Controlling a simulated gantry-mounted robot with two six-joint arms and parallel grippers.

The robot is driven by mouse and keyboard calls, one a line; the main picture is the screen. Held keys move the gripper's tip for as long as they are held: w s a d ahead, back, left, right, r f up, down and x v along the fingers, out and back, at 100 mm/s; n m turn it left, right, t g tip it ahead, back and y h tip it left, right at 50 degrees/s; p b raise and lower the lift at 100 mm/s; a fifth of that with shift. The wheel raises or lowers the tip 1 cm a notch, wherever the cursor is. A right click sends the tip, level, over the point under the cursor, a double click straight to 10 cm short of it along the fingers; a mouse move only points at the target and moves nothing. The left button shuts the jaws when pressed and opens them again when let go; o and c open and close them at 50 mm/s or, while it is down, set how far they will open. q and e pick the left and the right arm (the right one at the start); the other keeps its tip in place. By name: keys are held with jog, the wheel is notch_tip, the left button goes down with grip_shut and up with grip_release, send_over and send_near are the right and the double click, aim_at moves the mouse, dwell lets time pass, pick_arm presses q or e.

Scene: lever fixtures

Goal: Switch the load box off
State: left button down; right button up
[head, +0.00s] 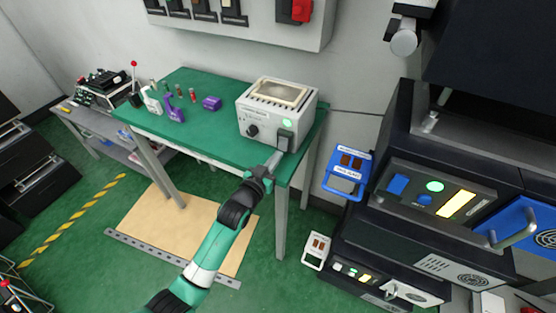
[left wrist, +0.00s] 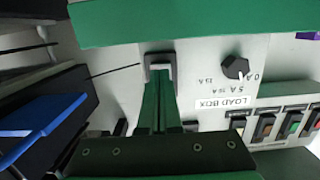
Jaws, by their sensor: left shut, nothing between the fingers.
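The load box (head: 262,127) is a light grey case on the green table, with a windowed top, a lit green lamp (head: 287,123) and a black knob (head: 252,131). A dark switch lever (head: 285,140) is at the right of its front. My left gripper (head: 272,162) is shut and empty, with its tips at the lower end of this lever. In the left wrist view, the shut fingers (left wrist: 160,82) reach a grey U-shaped piece (left wrist: 160,58) on the box front; I cannot tell whether they touch. The LOAD BOX label (left wrist: 222,103) and knob (left wrist: 235,67) are beside them.
A wall cabinet with a red switch (head: 301,10) hangs above.

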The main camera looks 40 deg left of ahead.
pick_arm(q)
jog(key=shift+x, duration=0.8)
pick_arm(e)
jog(key=shift+f, duration=0.45)
pick_arm(q)
jog(key=shift+f+b, duration=0.15)
jog(key=shift+b, duration=0.35)
jog(key=shift+w+f+b, duration=0.2)
jog(key=shift+f+b, duration=0.1)
jog(key=shift+b, duration=0.4)
jog(key=shift+r+p, duration=0.3)
jog(key=shift+r, duration=0.1)
jog(key=shift+s, duration=0.15)
jog(key=p+v, duration=0.1)
jog(key=v, duration=0.1)
jog(key=f+p+v, duration=0.1)
jog(key=v, duration=0.1)
jog(key=shift+s+d, duration=0.1)
jog(key=shift+s, duration=0.25)
jog(key=s+d+f+p, duration=0.1)
jog(key=s+d+p, duration=0.1)
jog(key=s, duration=0.6)
jog(key=shift+s+d+f, duration=0.15)
jog(key=shift+s+d, duration=0.15)
pick_arm(e)
jog(key=r, duration=0.1)
jog(key=s+r, duration=0.1)
jog(key=r, duration=0.1)
